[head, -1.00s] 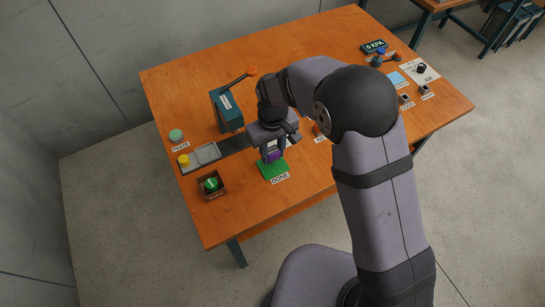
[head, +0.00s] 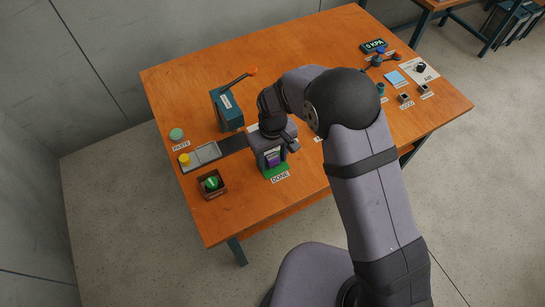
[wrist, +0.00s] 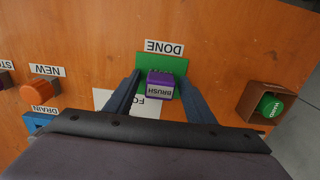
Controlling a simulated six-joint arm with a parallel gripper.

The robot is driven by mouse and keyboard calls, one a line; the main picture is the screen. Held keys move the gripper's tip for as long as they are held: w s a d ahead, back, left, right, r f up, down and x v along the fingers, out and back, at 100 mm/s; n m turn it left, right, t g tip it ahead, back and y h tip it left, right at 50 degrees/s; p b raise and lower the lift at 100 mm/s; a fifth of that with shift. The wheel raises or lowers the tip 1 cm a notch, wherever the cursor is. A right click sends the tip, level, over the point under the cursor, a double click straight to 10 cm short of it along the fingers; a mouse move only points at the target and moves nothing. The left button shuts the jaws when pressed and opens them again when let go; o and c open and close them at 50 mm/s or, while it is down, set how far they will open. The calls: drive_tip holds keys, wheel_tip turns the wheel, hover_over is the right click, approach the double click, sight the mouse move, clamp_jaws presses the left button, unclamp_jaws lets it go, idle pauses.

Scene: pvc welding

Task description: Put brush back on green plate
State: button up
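The purple brush (wrist: 161,84), labelled BRUSH, is over the green plate (wrist: 146,60) beside the DONE label in the wrist view. It seems to rest on the plate, though its underside is hidden. My gripper (wrist: 160,76) is open around it, one finger on each side, with green showing between the brush and the fingers. In the head view my gripper (head: 272,163) is low over the green plate (head: 283,172), and a little of the purple brush (head: 273,158) shows between the fingers.
A blue card (head: 395,79) and dials lie at the right. An orange NEW knob (wrist: 39,93) shows in the wrist view.

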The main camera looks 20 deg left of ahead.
sight(273, 156)
drive_tip(key=shift+r, duration=0.15)
wheel_tip(273, 156, up, 12)
drive_tip(key=b, duration=0.2)
idle(0.5)
drive_tip(key=shift+d, duration=0.1)
drive_tip(key=s+d+m, duration=0.3)
drive_tip(key=d+m, duration=0.2)
drive_tip(key=d, duration=1.4)
drive_tip(key=s+d+f+m, duration=0.1)
drive_tip(key=s+d+m, duration=0.3)
drive_tip(key=s+d, duration=0.5)
drive_tip(key=shift+s+d+f, duration=0.3)
drive_tip(key=shift+d+f, duration=0.1)
drive_tip(key=shift+d, duration=0.05)
drive_tip(key=shift+r, duration=0.15)
